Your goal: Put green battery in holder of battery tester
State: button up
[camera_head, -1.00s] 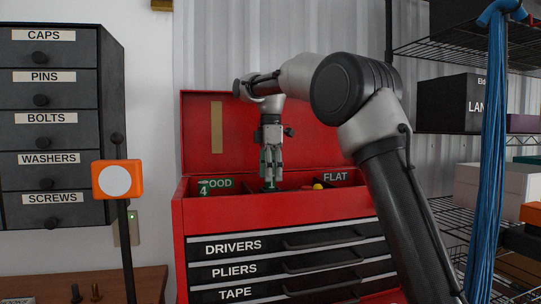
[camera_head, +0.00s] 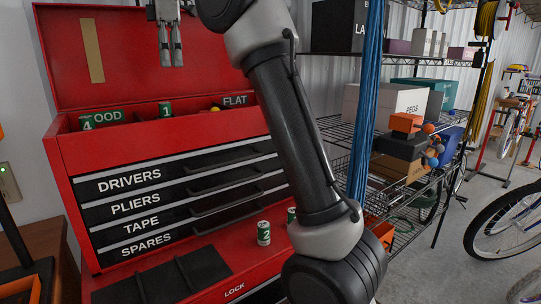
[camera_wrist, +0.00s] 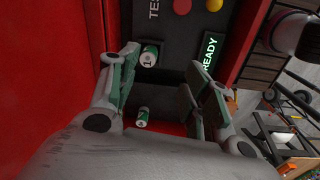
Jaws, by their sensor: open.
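A green battery marked 1 (camera_head: 165,108) stands upright in the top tray of the red tool chest; it also shows near one finger in the wrist view (camera_wrist: 149,53). A green battery marked 4 (camera_head: 86,122) stands at the tray's left end, also seen in the wrist view (camera_wrist: 142,117). My gripper (camera_head: 170,62) is open and empty above battery 1; its spread fingers show in the wrist view (camera_wrist: 160,88). The battery tester (camera_wrist: 168,20) is a dark panel with red and yellow buttons and a READY display. I cannot make out its holder clearly.
The red tool chest (camera_head: 68,158) has its lid open behind the tray. A green battery marked 2 (camera_head: 264,232) stands on the lower ledge; another green battery (camera_head: 291,214) is partly behind my arm. Wire shelves (camera_head: 345,135) with boxes, blue cables (camera_head: 366,100) and a bicycle stand at right.

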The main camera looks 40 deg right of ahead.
jog(key=s+d+f+m+t, duration=0.1)
jog(key=s+d+m, duration=0.35)
jog(key=s, duration=0.35)
jog(key=s+d+f+m+t, duration=0.1)
jog(key=s+d+f+m, duration=0.1)
jog(key=s+f, duration=0.5)
jog(key=s+d+f+m+t, duration=0.1)
jog(key=s+d+f+m, duration=0.2)
jog(key=s+f+m, duration=0.2)
jog(key=s+d+f+m+t, duration=0.1)
jog(key=s+d+f+m, duration=0.2)
jog(key=s+f, duration=0.7)
jog(key=s+m, duration=0.1)
jog(key=s, duration=0.2)
jog(key=shift+s+f, duration=0.2)
jog(key=shift+f, duration=0.2)
jog(key=shift+m, duration=0.25)
